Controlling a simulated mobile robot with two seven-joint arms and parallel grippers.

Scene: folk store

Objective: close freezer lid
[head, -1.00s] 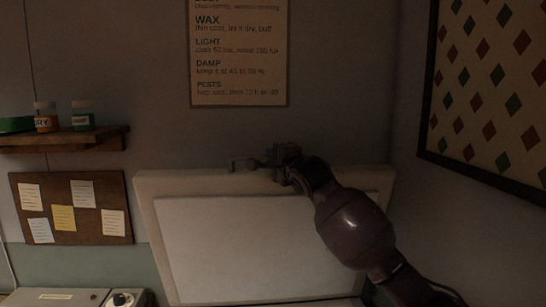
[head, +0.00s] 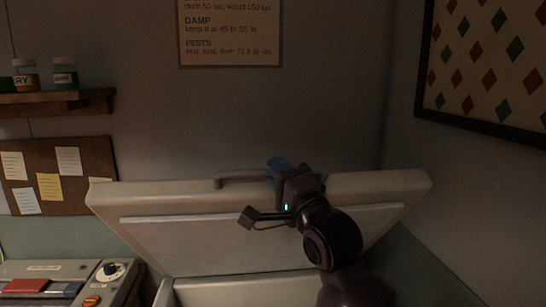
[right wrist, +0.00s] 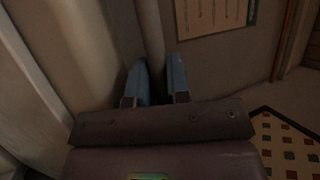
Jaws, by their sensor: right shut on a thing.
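The white freezer lid (head: 150,203) stands open in the head view, tilted toward me above the freezer body (head: 215,291). Its bar handle (head: 236,181) runs along the top edge. My right gripper (head: 279,166) is at this handle, with its blue fingers around the bar. In the right wrist view, the two blue fingers (right wrist: 158,80) are on either side of the handle bar (right wrist: 150,35). The gripper and wrist hide the handle's right part. My left gripper is in neither view.
A control box with a dial (head: 110,271) stands left of the freezer. A corkboard with notes (head: 88,190) and a shelf with jars (head: 60,100) are on the wall at left. A framed diamond pattern (head: 480,65) hangs on the right wall.

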